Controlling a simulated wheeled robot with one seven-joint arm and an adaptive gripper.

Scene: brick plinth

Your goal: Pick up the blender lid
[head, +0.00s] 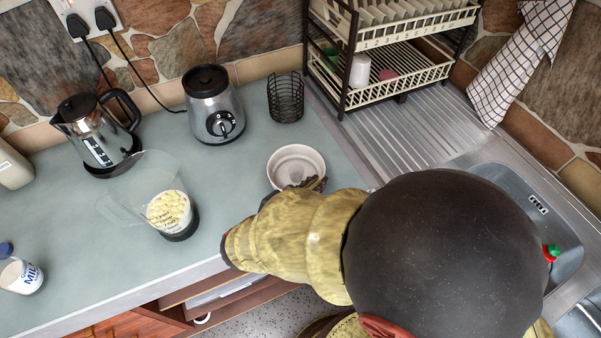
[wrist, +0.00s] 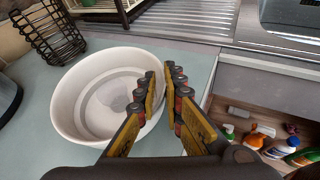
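A round white bowl-like piece (head: 296,162) lies on the worktop; it fills the left of the wrist view (wrist: 72,112). I cannot tell whether it is the blender lid; no other separate lid is clear. The blender base (head: 212,112) stands behind, with a dark round top. My gripper (head: 314,184) is at the white piece's near right rim. In the wrist view its fingers (wrist: 164,78) are apart, with the rim close to the left finger; contact is unclear.
A wire basket (head: 286,98) stands behind the white piece. A dish rack (head: 400,80) and a steel sink (head: 535,200) are to the right. A kettle (head: 95,135) and a milk bottle (head: 20,275) are at left. An open drawer (wrist: 270,105) holds bottles below the worktop edge.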

